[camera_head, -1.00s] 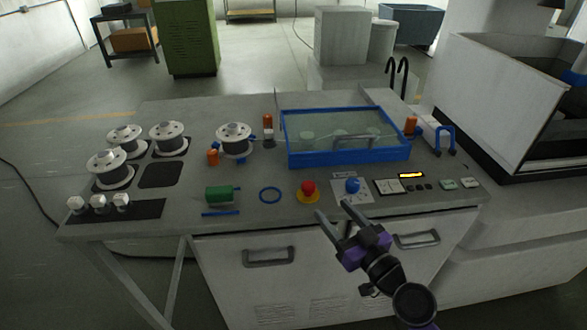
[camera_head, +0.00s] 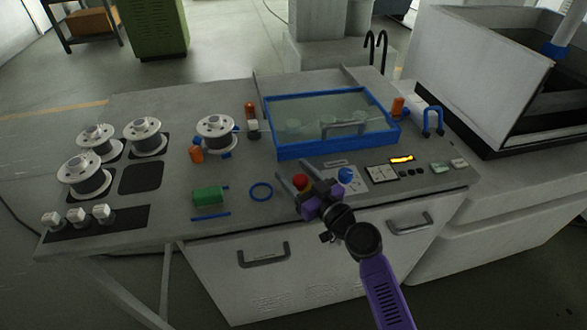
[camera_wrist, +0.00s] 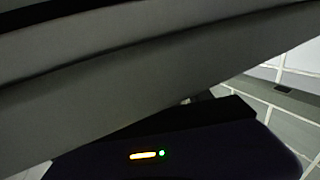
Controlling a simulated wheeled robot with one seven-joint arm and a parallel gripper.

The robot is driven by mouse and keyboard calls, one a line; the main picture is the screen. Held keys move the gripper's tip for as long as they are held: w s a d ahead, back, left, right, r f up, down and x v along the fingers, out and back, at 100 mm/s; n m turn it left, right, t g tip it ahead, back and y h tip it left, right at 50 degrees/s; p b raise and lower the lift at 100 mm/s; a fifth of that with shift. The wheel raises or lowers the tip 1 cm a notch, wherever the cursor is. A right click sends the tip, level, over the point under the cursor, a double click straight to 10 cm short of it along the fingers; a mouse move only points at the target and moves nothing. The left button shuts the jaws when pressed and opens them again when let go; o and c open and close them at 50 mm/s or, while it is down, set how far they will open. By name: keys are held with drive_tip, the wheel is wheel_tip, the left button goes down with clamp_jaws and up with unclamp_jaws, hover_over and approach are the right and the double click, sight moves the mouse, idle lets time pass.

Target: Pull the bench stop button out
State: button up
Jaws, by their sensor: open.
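The bench stop button (camera_head: 300,181) is a red mushroom head near the bench's front edge. Its yellow base is now mostly hidden by my gripper. My gripper (camera_head: 293,169) is open. In the head view its two fingers lie on either side of the red head, pointing toward the back of the bench. I cannot tell whether a finger touches the button or how high the fingers are above the bench. The wrist view shows only large grey surfaces close up and a dark shape with a small lit strip; the button does not show there.
A blue knob (camera_head: 346,174) stands just right of the button. A blue-framed tank (camera_head: 335,146) is behind. Drawer handles (camera_head: 263,255) stick out below the front edge.

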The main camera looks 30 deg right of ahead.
drive_tip(key=shift+w, duration=0.35)
clamp_jaws()
idle(1.2)
